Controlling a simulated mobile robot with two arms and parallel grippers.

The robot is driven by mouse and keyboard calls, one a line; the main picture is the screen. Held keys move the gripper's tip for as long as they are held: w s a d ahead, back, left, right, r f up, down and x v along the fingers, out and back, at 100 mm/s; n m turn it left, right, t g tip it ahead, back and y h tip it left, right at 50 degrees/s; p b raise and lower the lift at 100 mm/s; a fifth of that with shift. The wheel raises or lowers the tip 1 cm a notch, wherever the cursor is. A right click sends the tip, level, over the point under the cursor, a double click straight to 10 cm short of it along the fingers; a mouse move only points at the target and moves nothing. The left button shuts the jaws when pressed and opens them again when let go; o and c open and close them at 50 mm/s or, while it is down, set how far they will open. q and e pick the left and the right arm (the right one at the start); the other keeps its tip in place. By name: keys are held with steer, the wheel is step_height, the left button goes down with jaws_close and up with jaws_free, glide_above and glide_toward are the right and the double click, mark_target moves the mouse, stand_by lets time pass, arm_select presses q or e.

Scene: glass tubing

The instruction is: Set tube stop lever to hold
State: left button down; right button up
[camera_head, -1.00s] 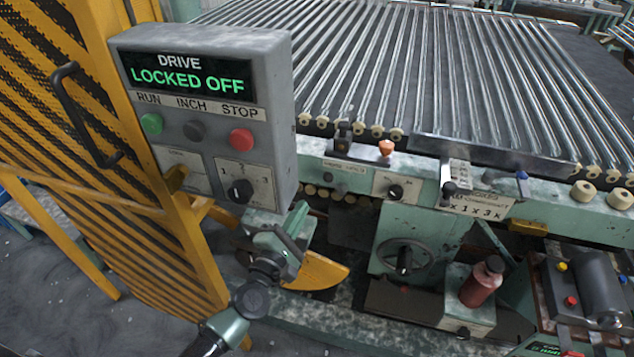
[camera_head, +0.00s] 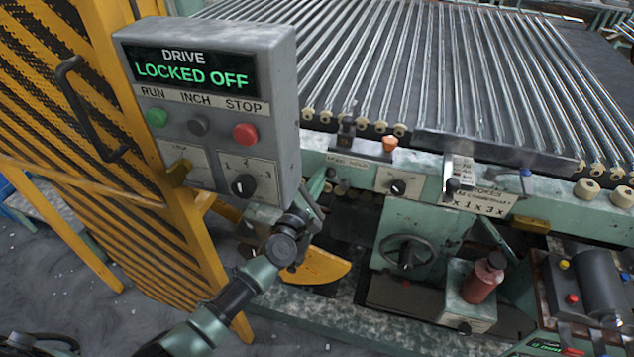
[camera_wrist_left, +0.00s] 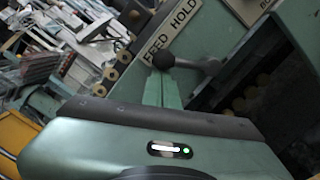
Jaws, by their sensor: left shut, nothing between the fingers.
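In the left wrist view, a lever with a dark ball knob (camera_wrist_left: 163,58) sticks out beside a plate lettered FEED HOLD (camera_wrist_left: 172,30); its grey shaft runs right to a pivot. My left gripper (camera_wrist_left: 163,88) is shut and empty, its green fingers pointing at the knob. The tips look very close to the ball; I cannot tell whether they touch. In the head view my left gripper (camera_head: 312,208) is below the right edge of the drive box, near the machine's front, its tips partly hidden. The lettered plate (camera_head: 347,161) shows small above right of it. My right gripper is not in view.
The grey drive box (camera_head: 215,110) reading LOCKED OFF stands close above my left arm, beside a yellow guard (camera_head: 110,150). A handwheel (camera_head: 405,255) and a red bottle (camera_head: 484,280) are to the right. Glass tubes (camera_head: 450,70) lie on rollers behind.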

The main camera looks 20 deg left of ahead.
arm_select(q)
steer(key=shift+r, duration=0.1)
steer(key=shift+d+r+m+p, duration=0.15)
steer(key=shift+m+p, duration=0.25)
steer(key=shift+p, duration=0.1)
steer(key=shift+d+r+m+p, duration=0.3)
steer(key=shift+r+m+p, duration=0.25)
steer(key=shift+p, duration=0.25)
steer(key=d+m+p, duration=0.1)
steer(key=p, duration=0.1)
steer(key=r+m+p, duration=0.1)
steer(key=m, duration=0.1)
steer(key=d+m+g+p, duration=0.1)
steer(key=m+p, duration=0.1)
steer(key=shift+d+r+p, duration=0.3)
steer(key=shift+d+p, duration=0.05)
steer(key=d+m+p, duration=0.2)
steer(key=m, duration=0.1)
steer(key=shift+s, duration=0.1)
steer(key=shift+d+f+m+g+y+p, duration=0.15)
steer(key=shift+d+m+p, duration=0.15)
steer(key=shift+m+p, duration=0.25)
steer(key=shift+d+r+m+g+y+p, duration=0.15)
steer(key=shift+d+m+p, duration=0.15)
steer(key=shift+m, duration=0.4)
steer(key=shift+f, duration=0.15)
steer(key=shift+s+f, duration=0.1)
steer(key=shift+s, duration=0.05)
